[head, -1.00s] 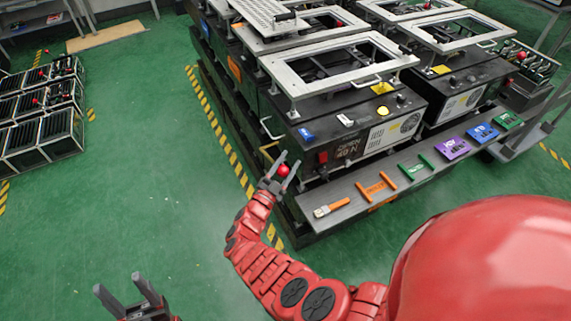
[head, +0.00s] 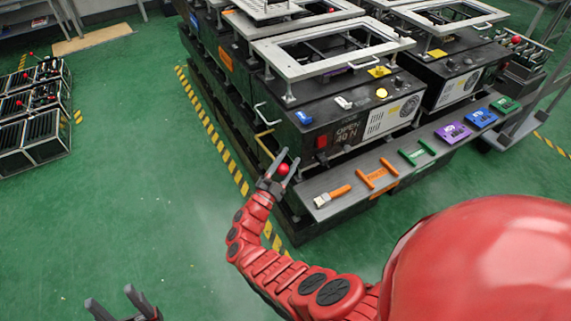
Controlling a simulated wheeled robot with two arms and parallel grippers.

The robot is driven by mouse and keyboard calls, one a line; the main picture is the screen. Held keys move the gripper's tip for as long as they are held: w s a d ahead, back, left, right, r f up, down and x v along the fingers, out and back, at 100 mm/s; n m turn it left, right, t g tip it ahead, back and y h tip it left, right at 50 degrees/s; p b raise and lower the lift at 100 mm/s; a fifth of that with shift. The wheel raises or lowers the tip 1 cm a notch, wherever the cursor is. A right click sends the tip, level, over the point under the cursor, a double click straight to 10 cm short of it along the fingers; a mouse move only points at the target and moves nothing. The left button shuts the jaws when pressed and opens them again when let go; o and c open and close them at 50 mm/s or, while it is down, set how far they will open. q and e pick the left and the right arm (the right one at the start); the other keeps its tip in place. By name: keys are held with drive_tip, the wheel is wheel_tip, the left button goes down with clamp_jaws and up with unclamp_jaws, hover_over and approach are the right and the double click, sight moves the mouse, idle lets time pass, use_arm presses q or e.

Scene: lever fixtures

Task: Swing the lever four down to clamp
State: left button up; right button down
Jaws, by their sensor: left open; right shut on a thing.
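A red ball knob (head: 283,169) sits between the fingers of my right gripper (head: 281,166), at the near left corner of the nearest black fixture (head: 335,110). My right gripper is shut on this knob. The lever rod behind the knob is hidden or too small to make out, and I cannot read a lever number. The fixture's front panel reads "OPEN 40 N" and carries a silver frame (head: 283,50) on top. My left gripper (head: 107,300) is open and empty over the green floor at the lower left, partly cut off by the picture edge.
A grey shelf (head: 348,200) along the fixture front holds an orange-handled tool (head: 333,196) and several coloured pieces. More fixtures stand behind and to the right. Black units with red knobs (head: 41,56) stand at far left. The green floor between is clear.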

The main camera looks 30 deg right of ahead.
drive_tip(key=shift+s+f+m+g+h+b, duration=0.15)
drive_tip(key=shift+f+m+g+h+b, duration=0.3)
drive_tip(key=shift+f+m+b, duration=1.3)
drive_tip(key=shift+s+f+m+g+h+b, duration=0.25)
drive_tip(key=shift+f+h+b, duration=0.4)
drive_tip(key=shift+b, duration=2.3)
drive_tip(key=shift+w+f, duration=0.1)
drive_tip(key=shift+c, duration=1.5)
unclamp_jaws()
drive_tip(key=shift+w, duration=0.1)
drive_tip(key=b+v, duration=0.6)
drive_tip(key=v, duration=1.1)
drive_tip(key=shift+a+b, duration=0.3)
drive_tip(key=shift+b, duration=0.05)
